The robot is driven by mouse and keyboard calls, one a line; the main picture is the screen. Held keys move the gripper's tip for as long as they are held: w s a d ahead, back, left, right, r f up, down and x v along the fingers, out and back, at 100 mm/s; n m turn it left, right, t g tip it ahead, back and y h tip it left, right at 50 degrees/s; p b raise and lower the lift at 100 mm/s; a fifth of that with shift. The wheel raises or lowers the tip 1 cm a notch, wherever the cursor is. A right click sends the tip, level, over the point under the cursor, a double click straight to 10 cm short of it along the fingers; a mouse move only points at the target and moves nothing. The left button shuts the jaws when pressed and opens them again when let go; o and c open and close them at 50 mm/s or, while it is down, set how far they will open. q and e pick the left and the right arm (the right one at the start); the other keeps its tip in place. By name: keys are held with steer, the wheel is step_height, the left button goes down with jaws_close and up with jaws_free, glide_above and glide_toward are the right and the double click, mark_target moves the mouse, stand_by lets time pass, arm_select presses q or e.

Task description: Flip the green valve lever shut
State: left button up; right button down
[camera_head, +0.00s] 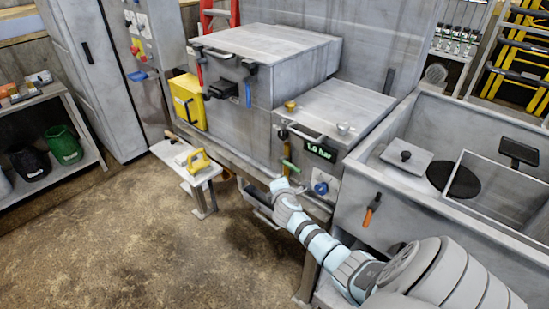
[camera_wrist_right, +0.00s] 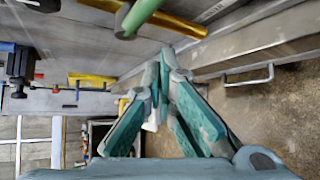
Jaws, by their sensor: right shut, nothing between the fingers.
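The green valve lever (camera_head: 290,165) is on the front of the grey compactor's right unit, below the lit display and left of a blue round knob. In the right wrist view the green lever (camera_wrist_right: 140,15) shows at the top edge, beside a brass-coloured pipe (camera_wrist_right: 180,20); its upper end is cut off. My right gripper (camera_head: 281,185) is just below the lever in the head view. In the wrist view the right gripper (camera_wrist_right: 166,58) has its fingertips together with nothing between them, apart from the lever as far as I can tell. My left gripper is not in view.
A lit display (camera_head: 320,149) and a blue knob (camera_head: 321,188) sit near the lever. A sink unit with an orange handle (camera_head: 372,210) stands right. A small white bench with a yellow-handled tool (camera_head: 199,161) stands left. The floor at front left is clear.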

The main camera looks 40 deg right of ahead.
steer(key=a+r, duration=0.2)
steer(key=a+r+p, duration=0.1)
steer(key=r, duration=0.1)
steer(key=shift+s+a, duration=0.15)
steer(key=shift+s, duration=0.15)
